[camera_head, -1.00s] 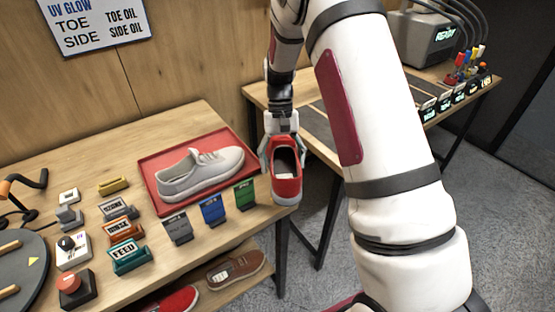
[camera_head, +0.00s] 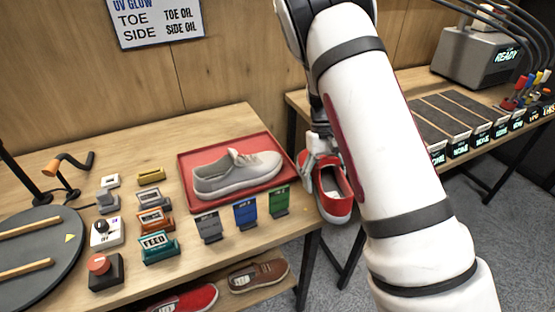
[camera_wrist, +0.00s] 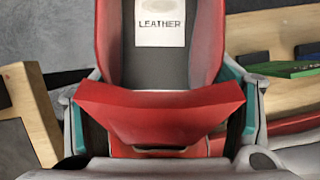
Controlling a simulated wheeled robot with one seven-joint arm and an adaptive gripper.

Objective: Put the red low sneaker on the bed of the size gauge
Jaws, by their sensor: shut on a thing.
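My gripper (camera_head: 322,158) is shut on the red low sneaker (camera_head: 336,203). It holds the sneaker by the heel in the air at the right end of the near table, toe toward the camera. In the wrist view the sneaker (camera_wrist: 170,112) sits between the finger pads, and a label inside reads "LEATHER". My arm hides part of its right side. I cannot make out for sure which thing is the bed of the size gauge.
A grey-white sneaker (camera_head: 236,176) lies on a red tray (camera_head: 190,204). Grey, blue and green holders (camera_head: 245,213) stand before it. A brown shoe (camera_head: 259,276) and another red shoe (camera_head: 185,300) are on the lower shelf. A second table with dark strips (camera_head: 450,113) stands at right.

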